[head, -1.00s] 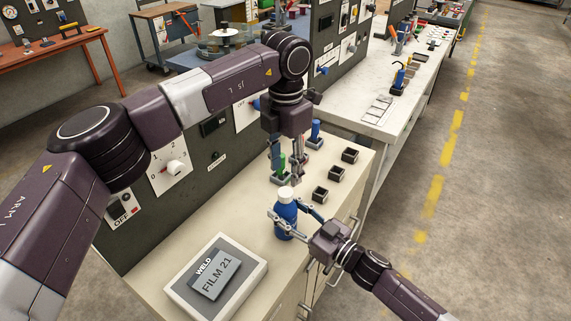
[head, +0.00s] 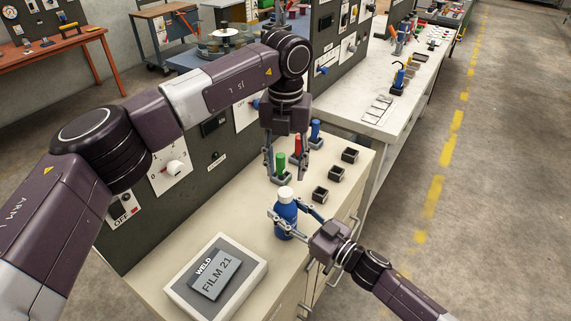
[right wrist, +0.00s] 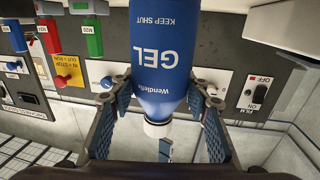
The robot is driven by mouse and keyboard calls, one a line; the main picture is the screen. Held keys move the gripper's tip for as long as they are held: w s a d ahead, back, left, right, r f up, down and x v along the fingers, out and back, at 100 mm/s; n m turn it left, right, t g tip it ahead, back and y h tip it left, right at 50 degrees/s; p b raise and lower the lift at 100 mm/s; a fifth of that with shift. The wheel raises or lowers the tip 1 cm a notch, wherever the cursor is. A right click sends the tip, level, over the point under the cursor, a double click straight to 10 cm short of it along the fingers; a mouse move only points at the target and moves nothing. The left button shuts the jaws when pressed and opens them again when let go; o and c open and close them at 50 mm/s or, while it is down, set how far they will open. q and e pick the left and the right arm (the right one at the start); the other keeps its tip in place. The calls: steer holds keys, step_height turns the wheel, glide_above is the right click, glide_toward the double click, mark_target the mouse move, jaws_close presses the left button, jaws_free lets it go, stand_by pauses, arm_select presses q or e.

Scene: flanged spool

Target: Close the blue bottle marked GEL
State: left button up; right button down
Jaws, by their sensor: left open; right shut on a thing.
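The blue bottle marked GEL (head: 286,215) stands upright near the bench's front edge, with a white top (head: 285,192). In the right wrist view the bottle (right wrist: 160,60) appears inverted, its white top (right wrist: 158,128) toward the bottom. I cannot tell whether this white part is a seated cap. My right gripper (head: 296,217) is shut on the bottle, with a finger on each side; its fingers also show in the right wrist view (right wrist: 160,90). My left gripper (head: 285,170) is open and empty, pointing down above and behind the bottle, apart from it.
A green piece (head: 281,163), a red piece (head: 298,146) and a blue piece (head: 315,131) stand in holders behind the bottle. Several empty black holders (head: 320,194) are at the right. A grey box marked WELD FILM 21 (head: 216,274) lies in front. A control panel (head: 190,205) rises at the left.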

mark_target(285, 192)
arm_select(q)
step_height(285, 192, down, 8)
steer(key=shift+r, duration=0.15)
stand_by(0.4)
jaws_close()
stand_by(0.3)
steer(key=m, duration=1.1)
steer(key=shift+m, duration=0.3)
steer(key=shift+o, duration=0.4)
jaws_free()
